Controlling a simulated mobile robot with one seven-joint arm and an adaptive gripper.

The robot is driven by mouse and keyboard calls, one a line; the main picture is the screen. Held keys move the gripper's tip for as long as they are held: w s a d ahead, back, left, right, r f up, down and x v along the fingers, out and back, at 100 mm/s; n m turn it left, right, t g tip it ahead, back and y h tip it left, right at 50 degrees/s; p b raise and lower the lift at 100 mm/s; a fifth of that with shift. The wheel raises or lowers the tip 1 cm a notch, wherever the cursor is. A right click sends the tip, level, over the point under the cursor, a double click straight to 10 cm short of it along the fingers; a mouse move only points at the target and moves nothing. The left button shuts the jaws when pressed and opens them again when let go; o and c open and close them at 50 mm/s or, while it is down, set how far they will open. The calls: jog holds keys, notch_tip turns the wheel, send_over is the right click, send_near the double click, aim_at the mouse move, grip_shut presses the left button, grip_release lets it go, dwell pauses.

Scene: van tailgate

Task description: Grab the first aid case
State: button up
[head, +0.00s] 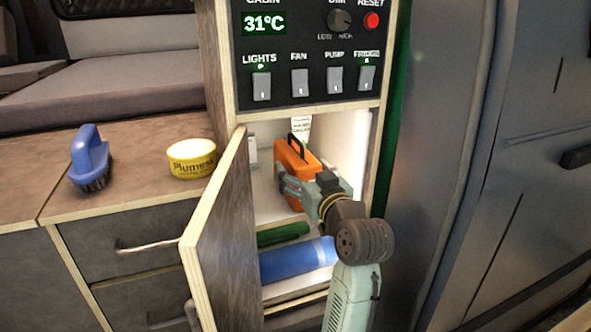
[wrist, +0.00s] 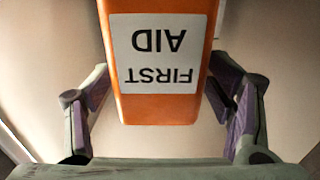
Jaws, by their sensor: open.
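In the wrist view the case (wrist: 158,104) shows a white label reading FIRST AID, upside down. My gripper (head: 287,186) reaches into the cabinet at the case. In the wrist view my gripper (wrist: 163,95) is open, with one finger on each side of the case's near end. Gaps show between the case and both fingers. My arm hides the lower right part of the case in the head view.
The cabinet door (head: 222,240) stands open at the left of my arm. A blue brush (head: 90,160) and a yellow tin (head: 191,158) sit on the counter. A switch panel (head: 310,50) is above.

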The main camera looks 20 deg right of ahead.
jog(key=shift+w+f+p, duration=0.1)
jog(key=shift+w+p, duration=0.3)
jog(key=shift+w, duration=1.5)
jog(key=shift+c, duration=0.6)
jog(key=c, duration=1.3)
